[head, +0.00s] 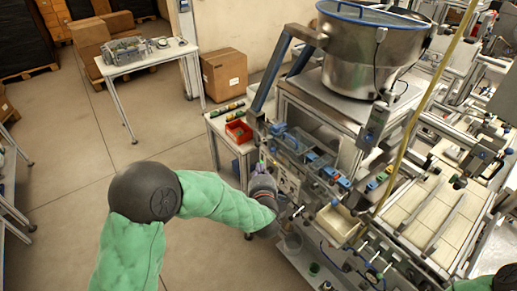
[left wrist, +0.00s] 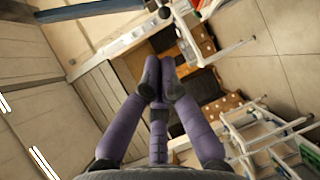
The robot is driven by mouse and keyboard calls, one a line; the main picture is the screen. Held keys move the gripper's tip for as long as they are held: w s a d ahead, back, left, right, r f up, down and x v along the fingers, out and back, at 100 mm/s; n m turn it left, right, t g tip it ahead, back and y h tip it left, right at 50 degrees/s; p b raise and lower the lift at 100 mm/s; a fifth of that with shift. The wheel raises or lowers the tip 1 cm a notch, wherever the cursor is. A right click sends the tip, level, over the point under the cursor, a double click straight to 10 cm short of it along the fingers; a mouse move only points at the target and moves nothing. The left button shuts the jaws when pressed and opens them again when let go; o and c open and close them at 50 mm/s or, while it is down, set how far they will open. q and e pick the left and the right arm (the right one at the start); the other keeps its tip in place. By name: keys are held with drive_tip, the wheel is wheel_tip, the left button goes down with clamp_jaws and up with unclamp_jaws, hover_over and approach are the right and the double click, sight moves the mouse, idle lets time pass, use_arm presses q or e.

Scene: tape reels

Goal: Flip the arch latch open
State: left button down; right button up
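I cannot pick out the arch latch for certain in either view. The machine's front (head: 290,182) carries several small blue parts, such as a blue block (head: 344,184), too small to identify. My left gripper (head: 261,166) is at the left end of this front, its purple fingers pointing away from me. I cannot tell whether it touches the machine. In the left wrist view its fingers (left wrist: 160,78) converge with their dark tips close together, and nothing shows between them. My right gripper is out of view; only part of my right arm shows at the lower right.
A large steel bowl (head: 370,55) stands on the machine. A side table with a red bin (head: 238,131) is just behind my left gripper. A yellow pole (head: 424,105) crosses the machine's right side. A cardboard box (head: 224,75) stands further back.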

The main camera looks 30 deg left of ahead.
sight(256, 144)
use_arm(q)
drive_tip(key=x, duration=1.3)
drive_tip(key=shift+w+a, duration=0.1)
drive_tip(key=shift+w, duration=0.05)
drive_tip(key=shift+a+f+b, duration=0.1)
drive_tip(key=shift+b, duration=0.5)
drive_tip(key=shift+a+m+t+h+b, duration=0.55)
drive_tip(key=shift+m+h+b, duration=0.3)
drive_tip(key=shift+b, duration=0.85)
drive_tip(key=w+a+m+t+h+b, duration=0.1)
drive_tip(key=w+a+m+h+b, duration=0.2)
drive_tip(key=b, duration=1.3)
drive_tip(key=shift+w+a+h, duration=0.55)
drive_tip(key=shift+w+a, duration=0.35)
drive_tip(key=shift+a, duration=0.75)
drive_tip(key=shift+t, duration=0.25)
